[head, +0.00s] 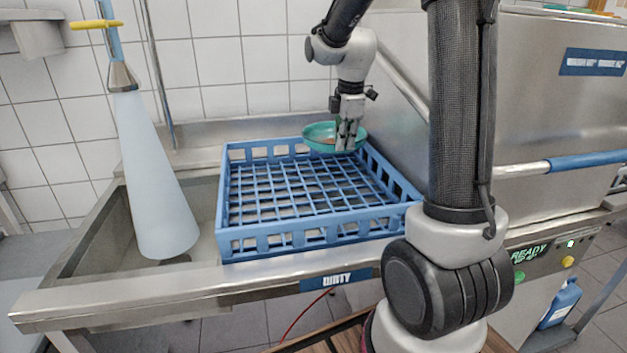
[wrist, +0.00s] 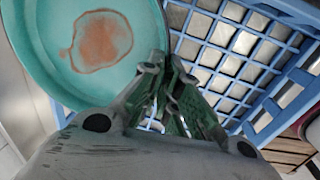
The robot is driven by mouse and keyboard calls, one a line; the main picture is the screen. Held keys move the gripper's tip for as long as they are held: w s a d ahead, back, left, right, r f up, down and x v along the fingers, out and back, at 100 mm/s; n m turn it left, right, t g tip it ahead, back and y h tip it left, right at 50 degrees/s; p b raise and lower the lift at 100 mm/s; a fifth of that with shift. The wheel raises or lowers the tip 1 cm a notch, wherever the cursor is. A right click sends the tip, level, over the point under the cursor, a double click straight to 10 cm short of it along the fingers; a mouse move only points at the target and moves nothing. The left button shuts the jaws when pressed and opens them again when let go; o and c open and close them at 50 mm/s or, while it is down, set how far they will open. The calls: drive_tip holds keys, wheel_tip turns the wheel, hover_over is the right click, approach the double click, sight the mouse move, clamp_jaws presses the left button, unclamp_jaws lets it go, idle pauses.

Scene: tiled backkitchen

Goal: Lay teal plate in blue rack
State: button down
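The teal plate (head: 318,131) is at the back right corner of the blue rack (head: 240,240), over its rim in the head view. My gripper (head: 344,146) is at the plate's near right edge, with its fingers closed together on the rim. In the wrist view the plate (wrist: 45,25) fills the upper left, with a reddish-brown stain on its face. My gripper's fingertips (wrist: 162,66) meet at the plate's edge there. The rack's grid (wrist: 235,47) lies below and to the right. The fingers hide part of the plate's rim.
The rack is empty and stands on a steel counter (head: 150,312) labelled DIRTY. A pale blue cone-shaped thing (head: 155,180) stands left of it. A steel machine (head: 545,110) with a blue-gripped handle (head: 590,161) is at the right. The tiled wall is behind.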

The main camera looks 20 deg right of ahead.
wheel_tip(320, 180, down, 9)
drive_tip(key=shift+f, duration=0.15)
idle(0.4)
drive_tip(key=c, duration=1.6)
unclamp_jaws()
drive_tip(key=shift+f, duration=0.1)
drive_tip(key=shift+c, duration=0.2)
wheel_tip(320, 180, up, 12)
drive_tip(key=s, duration=0.2)
drive_tip(key=s+a+r+m+t, duration=0.1)
drive_tip(key=s+a+r+m, duration=0.1)
drive_tip(key=s+m, duration=0.5)
drive_tip(key=s+a+r+m+t, duration=0.1)
drive_tip(key=s+m, duration=0.7)
drive_tip(key=s, duration=0.8)
drive_tip(key=shift+s+a+r+m, duration=0.3)
drive_tip(key=shift+a+r, duration=0.45)
drive_tip(key=shift+a, duration=0.2)
